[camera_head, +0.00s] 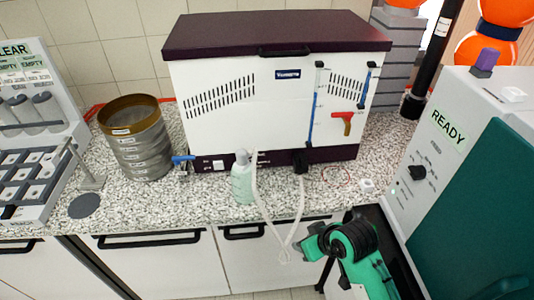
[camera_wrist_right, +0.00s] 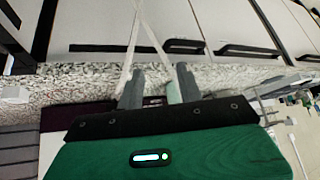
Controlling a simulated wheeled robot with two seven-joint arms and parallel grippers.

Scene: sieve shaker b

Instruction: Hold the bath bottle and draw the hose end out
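The bath bottle (camera_head: 242,180) is pale green and translucent with a grey top. It stands upright on the counter before the white bath (camera_head: 245,95). A whitish hose (camera_head: 264,212) runs from the bottle's top, loops down over the counter's front edge and rises to a black fitting (camera_head: 300,161) on the bath. My right gripper (camera_head: 304,240) is low in front of the counter, beside the hose loop. In the right wrist view its two grey fingers (camera_wrist_right: 158,84) are apart; hose strands (camera_wrist_right: 133,45) and a pale green part of the bottle (camera_wrist_right: 173,88) show beyond them. My left gripper is out of view.
A sieve stack (camera_head: 138,143) stands left of the bath, near a blue-handled tap (camera_head: 183,160). A grey machine marked READY (camera_head: 440,140) stands at right. White cabinet doors with black handles (camera_head: 150,240) lie below the counter (camera_head: 130,192). Some counter beside the bottle is clear.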

